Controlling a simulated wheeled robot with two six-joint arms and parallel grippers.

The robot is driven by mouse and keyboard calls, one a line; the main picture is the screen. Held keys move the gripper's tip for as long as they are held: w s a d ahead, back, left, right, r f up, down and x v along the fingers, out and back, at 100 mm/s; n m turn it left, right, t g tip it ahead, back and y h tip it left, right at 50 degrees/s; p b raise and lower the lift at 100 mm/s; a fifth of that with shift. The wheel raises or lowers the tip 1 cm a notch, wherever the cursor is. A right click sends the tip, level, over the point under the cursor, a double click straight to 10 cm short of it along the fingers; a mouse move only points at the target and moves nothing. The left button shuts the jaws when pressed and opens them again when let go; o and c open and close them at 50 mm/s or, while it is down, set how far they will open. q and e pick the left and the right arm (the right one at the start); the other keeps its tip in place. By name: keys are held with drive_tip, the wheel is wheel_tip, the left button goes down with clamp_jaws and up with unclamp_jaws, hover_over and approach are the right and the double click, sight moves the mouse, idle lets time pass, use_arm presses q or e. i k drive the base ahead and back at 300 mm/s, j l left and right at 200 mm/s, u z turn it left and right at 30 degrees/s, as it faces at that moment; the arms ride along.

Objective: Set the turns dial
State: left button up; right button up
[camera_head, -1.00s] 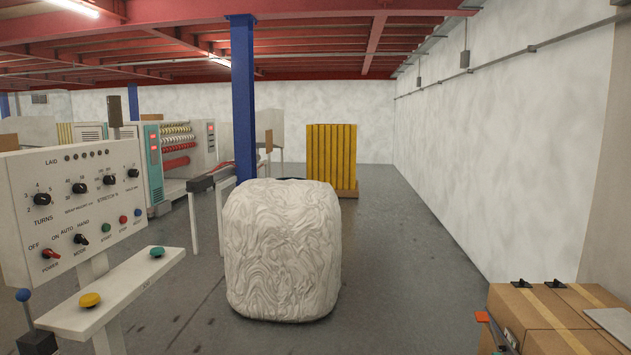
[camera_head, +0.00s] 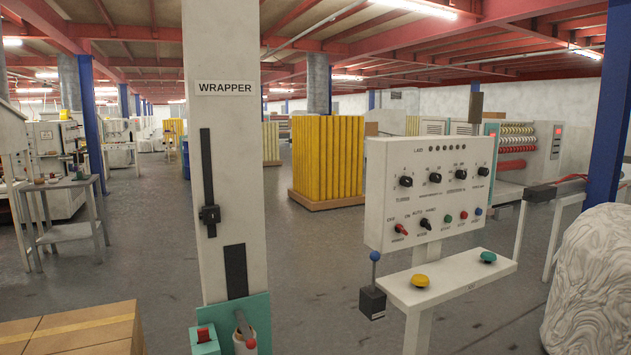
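The turns dial (camera_head: 406,181) is a black knob at the upper left of a white control panel (camera_head: 377,222), right of centre in the head view. The word TURNS is printed below it; its setting is too small to read here. Other black knobs sit to its right in the same row. A lower row holds the red power switch (camera_head: 401,228), the black mode switch (camera_head: 426,223) and small coloured buttons. Neither of my grippers shows in the view.
A white WRAPPER column (camera_head: 226,135) stands left of the panel. A shelf below the panel carries a yellow button (camera_head: 420,280) and a green button (camera_head: 488,257). A blue-knobbed lever (camera_head: 375,257) is beside it. A wrapped bale (camera_head: 595,280) is at right, cartons (camera_head: 75,330) at lower left.

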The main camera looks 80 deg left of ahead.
sight(406, 181)
drive_tip(key=u, duration=2.15)
